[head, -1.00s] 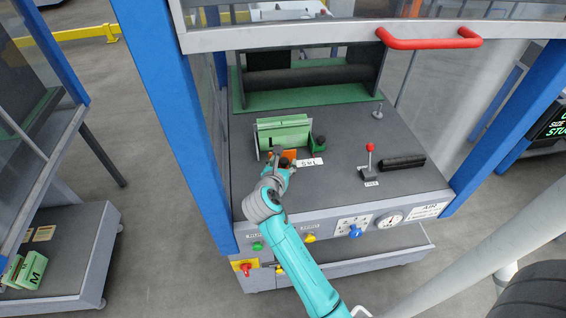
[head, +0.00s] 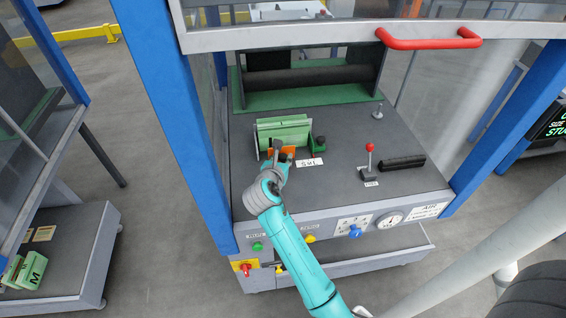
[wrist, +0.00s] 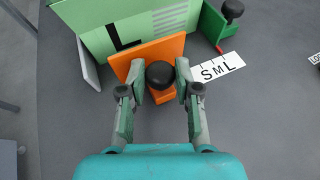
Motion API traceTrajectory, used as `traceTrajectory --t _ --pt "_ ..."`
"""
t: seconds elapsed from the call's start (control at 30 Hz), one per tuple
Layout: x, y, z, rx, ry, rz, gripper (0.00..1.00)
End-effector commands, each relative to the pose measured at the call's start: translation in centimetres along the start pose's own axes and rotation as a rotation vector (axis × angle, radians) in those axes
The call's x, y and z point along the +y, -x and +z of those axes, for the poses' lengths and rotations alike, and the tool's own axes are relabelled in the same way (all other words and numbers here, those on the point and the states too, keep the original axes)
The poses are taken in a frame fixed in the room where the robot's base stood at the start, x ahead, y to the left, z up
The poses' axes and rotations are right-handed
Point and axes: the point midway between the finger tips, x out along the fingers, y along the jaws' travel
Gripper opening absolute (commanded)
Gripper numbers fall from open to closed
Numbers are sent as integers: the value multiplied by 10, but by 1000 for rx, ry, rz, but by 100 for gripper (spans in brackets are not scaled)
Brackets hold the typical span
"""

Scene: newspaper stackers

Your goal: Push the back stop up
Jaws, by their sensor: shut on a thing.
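The back stop appears to be the orange upright plate (wrist: 150,55) with a foot and a round black knob (wrist: 160,74). It also shows as a small orange patch (head: 288,150) in the head view. My gripper (wrist: 157,84) is shut on it, with one finger on each side of the knob and foot. In the head view my gripper (head: 279,158) reaches in from the front. The plate stands close against a light green block (wrist: 110,25) marked L; I cannot tell whether they touch. The arm partly hides the stop in the head view.
An S M L scale label (wrist: 218,67) lies right of the stop. A darker green bracket with a black knob (head: 319,143) stands beside the green block. A red-knobbed lever (head: 370,160) and black bar (head: 403,162) are further right. Blue posts flank the grey deck.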

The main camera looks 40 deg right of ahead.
Motion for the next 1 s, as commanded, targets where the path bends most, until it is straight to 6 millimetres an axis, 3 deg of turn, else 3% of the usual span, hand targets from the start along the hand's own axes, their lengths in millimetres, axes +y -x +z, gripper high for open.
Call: traceTrajectory --t 0.2,0.53,0.57,0.63,1.0 --pt "11 -24 10 1 -1 1 0" --pt "12 -26 10 1 0 1 0" --pt "12 -26 10 1 0 1 37" --pt "12 -26 10 1 0 1 55" --pt "12 -23 10 0 0 2 55"
